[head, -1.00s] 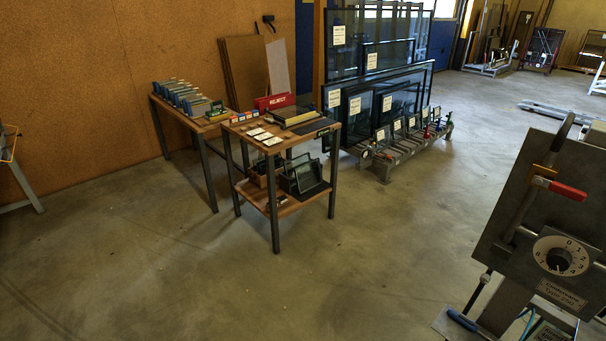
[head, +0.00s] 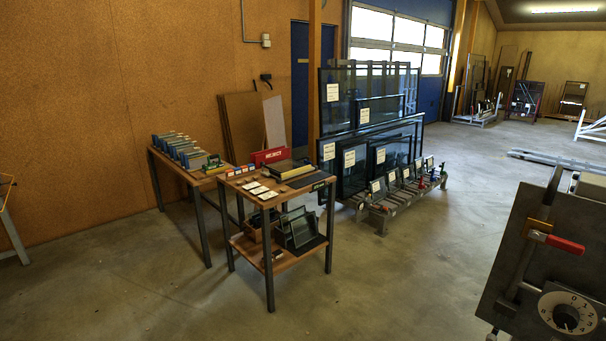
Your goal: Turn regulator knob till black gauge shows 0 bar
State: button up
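A round white dial (head: 567,312) with black digits and a black knob (head: 566,318) at its centre sits on a dark metal panel (head: 510,262) at the right edge of the head view. The bottom of the dial comes close to the frame's lower edge. A red-handled lever (head: 565,244) is mounted on the panel above the dial. I cannot make out a black gauge or any bar reading. I cannot tell whether the black knob is the regulator knob. My gripper is not in view.
Two wooden tables stand at left centre, the nearer one (head: 262,199) carrying cards and a lower shelf. A red reject sign (head: 271,156) is on it. Framed glass panes (head: 352,172) stand on a rack behind. The concrete floor (head: 400,275) between tables and panel is clear.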

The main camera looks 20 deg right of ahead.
aim_at(566, 317)
jog(key=l+z, duration=0.1)
jog(key=z, duration=0.3)
jog(key=l+z, duration=0.15)
jog(key=z, duration=0.25)
jog(key=l+z, duration=0.15)
jog(key=z, duration=0.3)
jog(key=k, duration=0.05)
